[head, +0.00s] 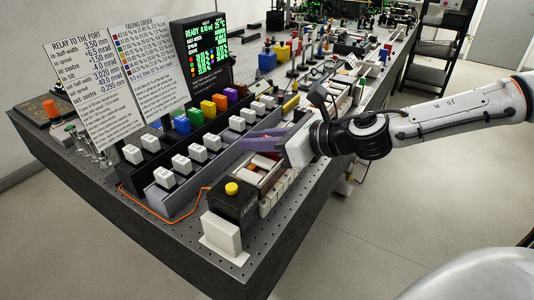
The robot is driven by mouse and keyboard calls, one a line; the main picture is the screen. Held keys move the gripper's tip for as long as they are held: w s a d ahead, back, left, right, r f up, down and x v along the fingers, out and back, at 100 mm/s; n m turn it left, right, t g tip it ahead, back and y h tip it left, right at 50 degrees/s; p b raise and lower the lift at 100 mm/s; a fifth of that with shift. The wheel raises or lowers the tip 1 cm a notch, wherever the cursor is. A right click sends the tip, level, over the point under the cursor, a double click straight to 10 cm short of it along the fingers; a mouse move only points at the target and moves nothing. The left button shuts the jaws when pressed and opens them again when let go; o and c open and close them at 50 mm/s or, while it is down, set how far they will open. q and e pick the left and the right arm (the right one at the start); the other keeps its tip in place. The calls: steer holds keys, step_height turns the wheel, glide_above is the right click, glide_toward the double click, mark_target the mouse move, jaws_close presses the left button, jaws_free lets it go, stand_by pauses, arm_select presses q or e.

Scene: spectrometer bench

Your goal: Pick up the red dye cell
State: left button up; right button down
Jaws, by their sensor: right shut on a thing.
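My right gripper (256,140) reaches in from the right with its purple fingers pointing left, low over the bench beside the open slotted unit. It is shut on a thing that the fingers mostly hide. A small red patch (267,155), which I take for the red dye cell, shows just below the fingers. A row of coloured blocks stands in the dark rack on the left, among them a blue one (182,124), a green one (195,117), a yellow one (208,109) and a purple one (231,97). My left gripper is not in view.
White labelled blocks (181,164) stand in rows left of the gripper. A black box with a yellow button (232,189) and a white block (221,236) stand at the near end. Two text boards (95,97) and a screen (204,50) rise behind.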

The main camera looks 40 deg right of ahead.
steer(key=shift+r+p, duration=0.3)
steer(key=shift+r, duration=0.55)
step_height(320, 180, up, 6)
steer(key=p, duration=0.1)
steer(key=s, duration=0.1)
steer(key=s+d, duration=0.1)
steer(key=s, duration=0.1)
steer(key=s+d, duration=0.1)
steer(key=s, duration=0.1)
steer(key=shift+f+p, duration=0.15)
steer(key=shift+p, duration=0.2)
steer(key=s+d+b, duration=0.4)
steer(key=s+b, duration=0.1)
steer(key=s, duration=0.6)
steer(key=shift+s+d+f, duration=0.2)
steer(key=shift+s+d, duration=0.15)
steer(key=shift+d, duration=0.05)
